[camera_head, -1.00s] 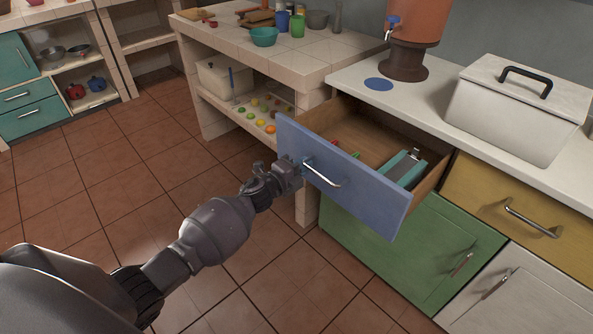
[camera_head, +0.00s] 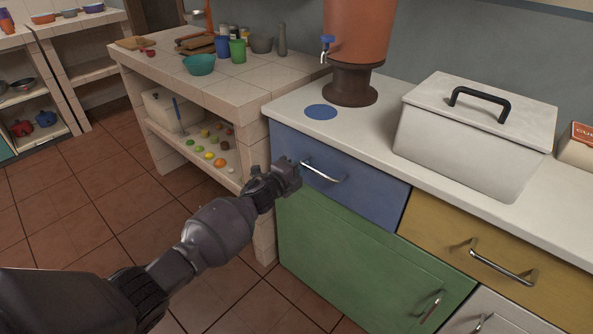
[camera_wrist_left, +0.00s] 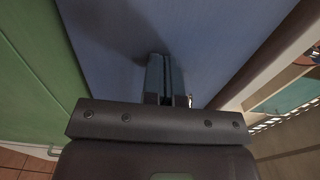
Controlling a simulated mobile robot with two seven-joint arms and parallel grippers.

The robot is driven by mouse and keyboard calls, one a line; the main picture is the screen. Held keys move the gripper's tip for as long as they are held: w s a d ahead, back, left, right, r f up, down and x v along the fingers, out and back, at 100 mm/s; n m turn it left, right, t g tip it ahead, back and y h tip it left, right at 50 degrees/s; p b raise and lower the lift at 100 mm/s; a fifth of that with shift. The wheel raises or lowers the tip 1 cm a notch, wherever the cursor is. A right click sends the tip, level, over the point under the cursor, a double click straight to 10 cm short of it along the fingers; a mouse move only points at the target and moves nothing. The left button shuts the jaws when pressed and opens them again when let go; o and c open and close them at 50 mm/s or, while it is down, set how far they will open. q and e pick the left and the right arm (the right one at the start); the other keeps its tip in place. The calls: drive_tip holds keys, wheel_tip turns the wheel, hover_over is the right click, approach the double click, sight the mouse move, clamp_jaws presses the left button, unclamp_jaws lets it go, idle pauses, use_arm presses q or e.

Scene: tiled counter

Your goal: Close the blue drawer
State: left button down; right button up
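The blue drawer (camera_head: 365,190) sits in the counter with its front level with the cabinet fronts around it. No interior shows, and it looks fully in. Its metal handle (camera_head: 323,172) runs across the front. My left gripper (camera_head: 296,170) is at the left part of the drawer front, touching or very close to it, just left of the handle. In the left wrist view the gripper's fingers (camera_wrist_left: 166,78) are together against the blue front (camera_wrist_left: 190,30), with nothing seen between them. My right gripper is not in view.
A green cabinet door (camera_head: 360,260) lies below the blue drawer, and a yellow drawer (camera_head: 480,250) is to its right. A white lidded box (camera_head: 465,145) and an orange dispenser (camera_head: 357,35) stand on the white counter. A tiled shelf unit (camera_head: 235,95) stands at the left. The floor in front is clear.

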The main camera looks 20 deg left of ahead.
use_arm(q)
drive_tip(key=shift+w+d, duration=0.15)
drive_tip(key=shift+w, duration=0.3)
drive_tip(key=shift+w+r, duration=0.1)
drive_tip(key=shift+r, duration=0.2)
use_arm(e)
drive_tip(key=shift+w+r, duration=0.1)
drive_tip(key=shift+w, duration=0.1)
